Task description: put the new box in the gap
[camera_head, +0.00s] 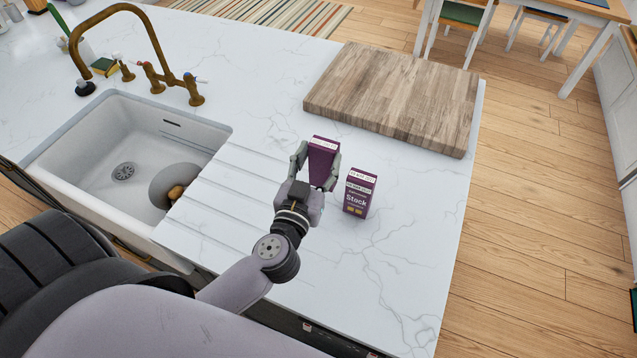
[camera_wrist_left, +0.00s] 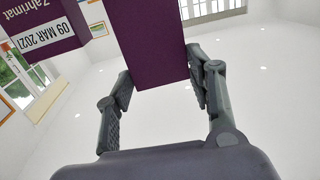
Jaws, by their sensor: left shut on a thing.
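My left gripper (camera_head: 314,167) is shut on a purple box (camera_head: 322,160) with a pale label along its top edge. In the left wrist view the held box (camera_wrist_left: 150,40) shows as a plain purple face between the two fingers (camera_wrist_left: 160,88). In the left wrist view this second box (camera_wrist_left: 40,25) shows at the top left with a date label. I cannot tell whether the held box touches the counter. No gap in a rack is in view. My right gripper is not in view.
The white marble counter (camera_head: 410,215) is clear around the boxes. A wooden board (camera_head: 395,95) lies behind them. A white sink (camera_head: 120,150) with a brass tap (camera_head: 165,80) is on the left. Wooden floor (camera_head: 530,200) lies beyond the counter's right edge.

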